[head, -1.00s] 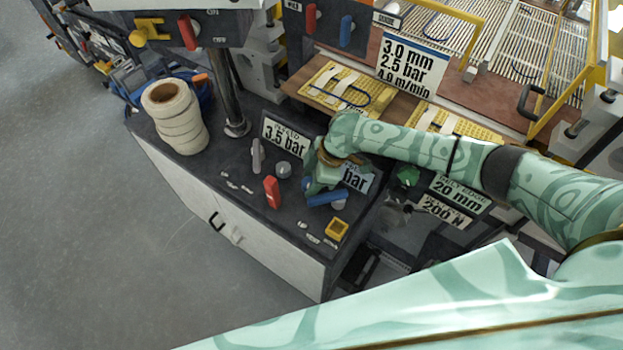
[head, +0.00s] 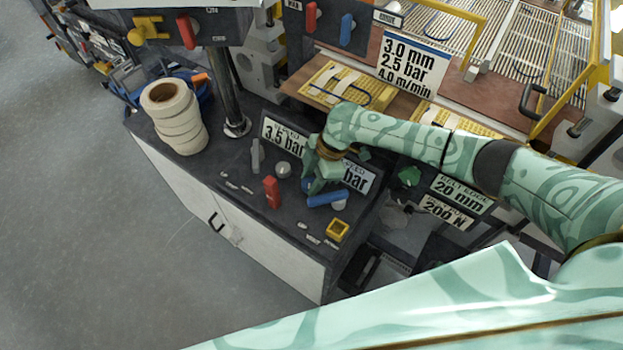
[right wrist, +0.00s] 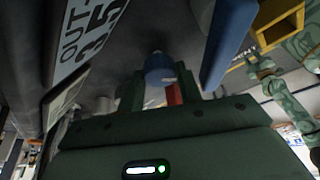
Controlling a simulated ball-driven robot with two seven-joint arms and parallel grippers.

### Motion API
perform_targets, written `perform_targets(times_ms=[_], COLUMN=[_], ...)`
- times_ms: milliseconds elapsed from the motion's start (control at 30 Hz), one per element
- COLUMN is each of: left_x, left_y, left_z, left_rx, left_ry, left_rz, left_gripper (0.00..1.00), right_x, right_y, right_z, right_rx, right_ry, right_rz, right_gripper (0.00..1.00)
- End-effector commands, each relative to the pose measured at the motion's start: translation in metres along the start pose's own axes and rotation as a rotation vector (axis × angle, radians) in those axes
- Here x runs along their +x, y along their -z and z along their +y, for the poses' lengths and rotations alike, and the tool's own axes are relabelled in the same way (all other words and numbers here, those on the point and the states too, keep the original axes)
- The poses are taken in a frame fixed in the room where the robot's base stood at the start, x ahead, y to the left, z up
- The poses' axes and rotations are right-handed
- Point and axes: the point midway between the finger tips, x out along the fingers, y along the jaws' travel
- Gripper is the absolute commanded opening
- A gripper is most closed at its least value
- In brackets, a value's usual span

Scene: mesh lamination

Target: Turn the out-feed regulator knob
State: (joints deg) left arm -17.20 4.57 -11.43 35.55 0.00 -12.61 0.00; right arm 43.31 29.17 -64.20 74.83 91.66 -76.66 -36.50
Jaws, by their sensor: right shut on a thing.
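The out-feed regulator knob (right wrist: 160,68) is a round blue knob. In the right wrist view it sits between the two green fingers of my right gripper (right wrist: 160,86). In the head view my right gripper (head: 313,186) reaches down onto the dark console top (head: 235,160) and is shut on the knob. Only a bit of the knob's blue edge (head: 306,185) shows there; the fingers hide the rest. The out-feed sign (head: 358,178) stands behind the hand, partly covered by it; it also shows in the right wrist view (right wrist: 85,40). My left gripper is in neither view.
A grey knob (head: 283,170), a grey lever (head: 256,155) and a yellow square-framed part (head: 338,230) are nearby. Tape rolls (head: 175,117) stand at the console's far left.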

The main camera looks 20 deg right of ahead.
Motion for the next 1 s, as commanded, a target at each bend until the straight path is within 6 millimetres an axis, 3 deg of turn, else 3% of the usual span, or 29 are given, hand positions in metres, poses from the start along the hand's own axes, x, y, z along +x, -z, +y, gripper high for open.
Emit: perform_targets(times_ms=[500,1000], left_x=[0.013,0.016], left_y=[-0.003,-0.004], left_z=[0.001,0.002], left_rx=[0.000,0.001], left_ry=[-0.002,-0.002], left_rz=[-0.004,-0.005], left_gripper=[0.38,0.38], right_x=[0.000,-0.001], right_y=[0.000,0.001], right_z=[0.004,0.004], right_rx=[-0.353,-0.460], right_ry=[0.145,0.189], right_rz=[0.001,0.000], right_gripper=[0.12,0.12])
